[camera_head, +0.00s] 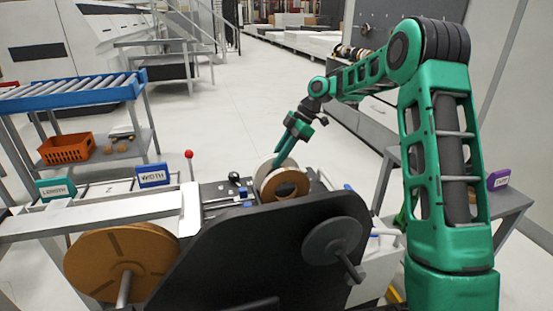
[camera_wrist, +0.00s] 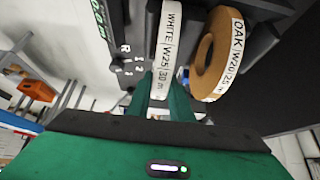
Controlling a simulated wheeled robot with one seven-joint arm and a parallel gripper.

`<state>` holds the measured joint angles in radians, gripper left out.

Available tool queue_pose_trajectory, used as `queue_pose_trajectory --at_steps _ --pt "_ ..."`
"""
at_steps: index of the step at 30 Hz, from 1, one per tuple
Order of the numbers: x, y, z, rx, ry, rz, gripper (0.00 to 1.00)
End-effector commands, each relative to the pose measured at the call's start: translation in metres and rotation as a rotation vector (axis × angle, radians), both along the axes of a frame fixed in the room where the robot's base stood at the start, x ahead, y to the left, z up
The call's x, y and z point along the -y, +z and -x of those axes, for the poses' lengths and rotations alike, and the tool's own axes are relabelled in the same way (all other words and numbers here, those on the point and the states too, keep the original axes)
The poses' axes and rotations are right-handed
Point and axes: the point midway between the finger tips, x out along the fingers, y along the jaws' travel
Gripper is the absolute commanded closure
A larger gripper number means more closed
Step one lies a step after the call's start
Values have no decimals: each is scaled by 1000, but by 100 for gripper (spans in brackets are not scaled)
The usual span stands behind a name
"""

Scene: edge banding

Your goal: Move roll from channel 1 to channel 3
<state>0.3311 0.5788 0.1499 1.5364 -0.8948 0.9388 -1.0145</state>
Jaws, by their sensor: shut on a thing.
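In the wrist view, a white roll (camera_wrist: 164,45) labelled WHITE W25 30 m is seen edge-on between the green fingers of my gripper (camera_wrist: 162,88). My gripper is shut on this roll at its near edge. An oak-brown roll (camera_wrist: 207,68) labelled OAK W20 25 m stands just to its right. In the head view, my gripper (camera_head: 282,157) reaches down to the top of the white roll (camera_head: 265,172), which is partly hidden behind the oak roll (camera_head: 285,186). Both are at the top of the dark machine. I cannot make out which channels hold them.
The dark machine panel (camera_head: 245,255) carries a large brown reel (camera_head: 120,262) at left and a grey disc (camera_head: 332,240) at right. A red-knobbed lever (camera_head: 189,155) rises left of the rolls. A roller table (camera_head: 70,92) and orange crate (camera_head: 66,148) stand further left.

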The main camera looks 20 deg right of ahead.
Motion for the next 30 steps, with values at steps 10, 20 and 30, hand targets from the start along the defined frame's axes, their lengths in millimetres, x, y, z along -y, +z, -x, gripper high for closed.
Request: queue_pose_trajectory --at_steps 10,20,30 --pt "0 -2 0 1 -1 0 100" --pt "0 -4 0 -1 -1 0 62" --pt "8 11 -1 1 -2 0 62"
